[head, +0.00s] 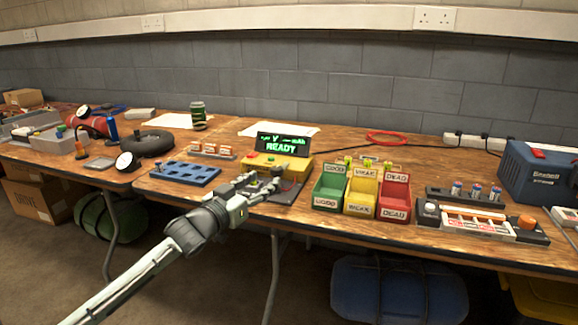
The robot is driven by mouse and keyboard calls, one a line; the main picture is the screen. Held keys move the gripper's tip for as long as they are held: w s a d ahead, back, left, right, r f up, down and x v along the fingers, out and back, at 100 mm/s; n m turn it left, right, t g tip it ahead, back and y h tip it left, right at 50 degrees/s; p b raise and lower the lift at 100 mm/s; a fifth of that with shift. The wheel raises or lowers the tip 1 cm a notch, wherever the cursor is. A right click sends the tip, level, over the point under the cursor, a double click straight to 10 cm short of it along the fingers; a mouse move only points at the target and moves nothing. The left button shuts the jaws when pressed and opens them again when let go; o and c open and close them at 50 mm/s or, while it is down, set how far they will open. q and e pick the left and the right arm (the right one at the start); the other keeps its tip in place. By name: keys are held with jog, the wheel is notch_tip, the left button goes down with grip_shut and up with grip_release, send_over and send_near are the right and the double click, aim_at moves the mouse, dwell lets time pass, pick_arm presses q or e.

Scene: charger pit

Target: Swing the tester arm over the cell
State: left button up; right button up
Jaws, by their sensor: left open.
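The tester (298,168) is a yellow unit with a black display (283,145) that reads READY in green. It stands on the bench at the middle of the head view. My left gripper (262,182) is open at the tester's front left, over its dark base plate. It covers part of the base. A small knob shows close to the fingers. I cannot tell the tester arm or a cell apart from the gripper there, nor whether the fingers touch anything. My right gripper is not in view.
Green (329,187), yellow (361,191) and red (394,195) bins stand right of the tester. A blue slotted rack (185,172) lies to its left. A dark rack with several cells (465,194) is farther right. A red cable ring (387,138) lies behind.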

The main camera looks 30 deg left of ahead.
aim_at(273, 171)
pick_arm(q)
jog(key=shift+w+r, duration=0.35)
jog(key=w, duration=0.6)
jog(key=shift+w+a+f, duration=0.1)
jog(key=shift+w+a, duration=0.05)
jog(key=shift+w, duration=0.15)
grip_shut()
